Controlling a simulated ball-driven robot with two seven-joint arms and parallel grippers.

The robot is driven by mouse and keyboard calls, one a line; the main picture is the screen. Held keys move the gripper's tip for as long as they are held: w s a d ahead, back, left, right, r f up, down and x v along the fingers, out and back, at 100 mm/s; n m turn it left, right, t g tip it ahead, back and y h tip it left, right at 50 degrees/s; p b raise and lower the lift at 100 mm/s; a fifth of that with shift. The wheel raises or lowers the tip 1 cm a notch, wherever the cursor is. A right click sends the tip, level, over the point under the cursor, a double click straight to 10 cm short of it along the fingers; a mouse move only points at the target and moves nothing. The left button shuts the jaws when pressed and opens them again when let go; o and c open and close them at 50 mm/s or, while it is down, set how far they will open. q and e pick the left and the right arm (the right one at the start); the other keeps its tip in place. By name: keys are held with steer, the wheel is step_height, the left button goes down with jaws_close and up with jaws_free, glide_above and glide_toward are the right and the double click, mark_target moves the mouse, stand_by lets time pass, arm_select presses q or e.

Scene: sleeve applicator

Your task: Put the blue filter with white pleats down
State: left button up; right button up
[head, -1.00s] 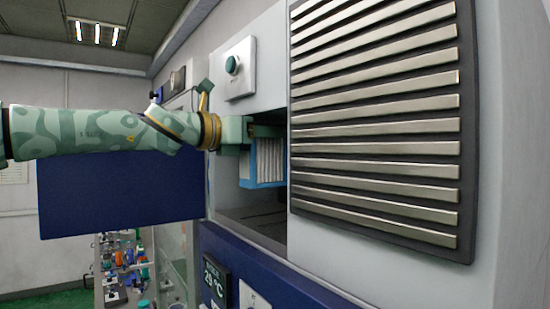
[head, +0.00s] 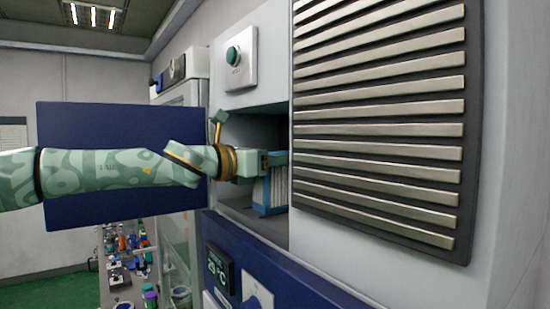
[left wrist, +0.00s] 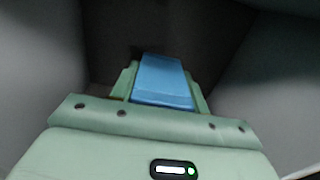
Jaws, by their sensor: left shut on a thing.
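The blue filter with white pleats (head: 272,192) is inside the open compartment of the machine, low and close to the compartment floor (head: 240,208). I cannot tell whether it touches the floor. My left gripper (head: 276,160) reaches in from the left and is shut on the top of the filter. In the left wrist view the filter's blue top (left wrist: 162,80) sits between the two green fingers. The right edge of the filter is hidden behind the slatted front panel in the head view. My right gripper is not in view.
The slatted panel (head: 380,120) borders the opening on the right. A dark blue door panel (head: 120,130) stands open at the left behind my arm. A control box with a green knob (head: 235,58) is above the opening. A bench with several small items (head: 130,250) is behind.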

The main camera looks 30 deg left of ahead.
arm_select(q)
steer(key=o, duration=0.7)
steer(key=shift+f, duration=0.1)
steer(key=o, duration=0.4)
steer(key=shift+s, duration=0.1)
steer(key=b+v, duration=0.2)
steer(key=v, duration=1)
